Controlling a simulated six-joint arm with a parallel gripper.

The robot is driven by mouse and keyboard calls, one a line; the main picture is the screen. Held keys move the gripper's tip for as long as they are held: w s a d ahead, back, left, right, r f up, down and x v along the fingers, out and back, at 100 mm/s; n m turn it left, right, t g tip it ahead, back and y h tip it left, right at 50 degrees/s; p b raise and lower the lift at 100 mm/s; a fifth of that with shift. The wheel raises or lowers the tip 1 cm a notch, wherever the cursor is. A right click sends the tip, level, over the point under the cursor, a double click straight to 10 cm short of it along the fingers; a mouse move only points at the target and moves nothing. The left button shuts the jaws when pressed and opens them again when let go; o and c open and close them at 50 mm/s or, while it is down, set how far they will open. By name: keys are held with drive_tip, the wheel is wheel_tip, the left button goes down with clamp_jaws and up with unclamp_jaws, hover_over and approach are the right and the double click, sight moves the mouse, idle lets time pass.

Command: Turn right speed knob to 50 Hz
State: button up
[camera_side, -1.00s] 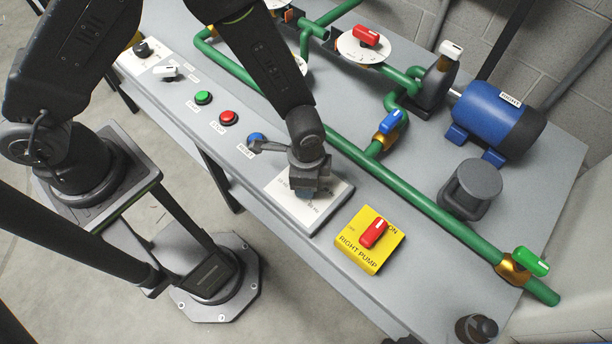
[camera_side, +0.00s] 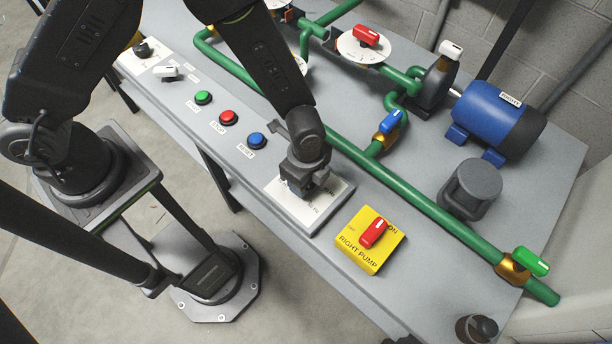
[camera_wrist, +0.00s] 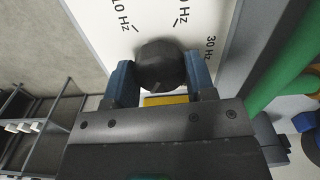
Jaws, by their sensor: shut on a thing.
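The right speed knob (camera_wrist: 160,62) is a dark round knob on a white dial plate (camera_side: 337,203). In the wrist view it sits between the two blue fingers of my gripper (camera_wrist: 160,80), which is shut on it. The dial shows 10 Hz at the upper left, a partly cut-off Hz mark at the top and 30 Hz at the right. The knob's pointer and the 50 Hz mark cannot be made out. In the side view my gripper (camera_side: 299,188) stands over the plate and hides the knob.
A yellow right pump panel (camera_side: 359,249) with a red switch (camera_side: 373,233) lies right of the plate. Blue (camera_side: 257,140), red (camera_side: 229,118) and green (camera_side: 204,97) buttons sit to its left. A green pipe (camera_side: 420,206) runs close behind.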

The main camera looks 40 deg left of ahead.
idle(0.4)
drive_tip(key=o, duration=0.9)
wheel_tip(320, 180, up, 14)
drive_tip(key=shift+f, duration=0.1)
drive_tip(key=a+r+n+t, duration=0.1)
drive_tip(key=a+r+n, duration=0.3)
drive_tip(key=a+r, duration=0.3)
drive_tip(key=s+a+r+n+t, duration=0.1)
drive_tip(key=s+a+r+n, duration=0.2)
drive_tip(key=a+r+n, duration=0.1)
drive_tip(key=s+a+r+n+t, duration=0.2)
drive_tip(key=s+a+r+n, duration=0.1)
drive_tip(key=a+r+n, duration=0.1)
drive_tip(key=s+a+r+n+t, duration=0.1)
drive_tip(key=s+a+r+n, duration=0.2)
drive_tip(key=a+r+n, duration=0.1)
drive_tip(key=shift+s+a+r+n+t, duration=0.3)
drive_tip(key=shift+s+a+n, duration=0.05)
drive_tip(key=shift+n, duration=0.35)
